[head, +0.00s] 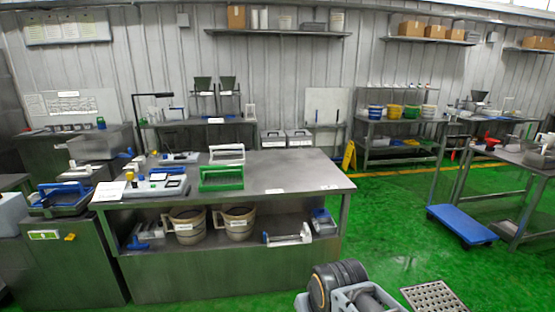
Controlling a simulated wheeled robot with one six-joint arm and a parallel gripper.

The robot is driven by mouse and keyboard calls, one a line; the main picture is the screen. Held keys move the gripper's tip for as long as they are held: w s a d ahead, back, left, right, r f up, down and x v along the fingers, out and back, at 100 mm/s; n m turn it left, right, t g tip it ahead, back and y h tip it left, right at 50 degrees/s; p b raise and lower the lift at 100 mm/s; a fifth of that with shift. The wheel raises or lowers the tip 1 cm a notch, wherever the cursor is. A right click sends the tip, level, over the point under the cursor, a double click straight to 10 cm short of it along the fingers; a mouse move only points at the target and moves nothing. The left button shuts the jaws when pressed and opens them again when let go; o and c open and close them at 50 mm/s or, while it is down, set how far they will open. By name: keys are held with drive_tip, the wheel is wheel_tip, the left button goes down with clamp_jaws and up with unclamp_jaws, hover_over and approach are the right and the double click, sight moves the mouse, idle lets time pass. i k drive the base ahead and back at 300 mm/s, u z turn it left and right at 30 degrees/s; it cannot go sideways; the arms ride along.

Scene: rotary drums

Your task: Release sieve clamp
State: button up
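I cannot pick out a sieve clamp with certainty at this size. A dark tray-like unit with a blue frame and blue handle (62,194) sits on the cabinet at the far left; whether it is a sieve with a clamp is too small to tell. Small devices with blue and yellow knobs (140,166) stand on the left end of the steel table. Part of my arm, black and grey, shows at the bottom centre, in front of the table. I cannot make out my gripper's fingers, and nothing is seen held.
The steel table (285,180) stands ahead; its right half is mostly bare. It carries a green rack (221,178) and a white rack (227,152). Buckets (187,226) sit on its lower shelf. A blue trolley (462,225) and a floor grate (434,298) lie to the right, with open green floor between.

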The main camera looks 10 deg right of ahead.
sight(46, 204)
drive_tip(key=z, duration=0.3)
drive_tip(key=i, duration=1.75)
drive_tip(key=u, duration=0.6)
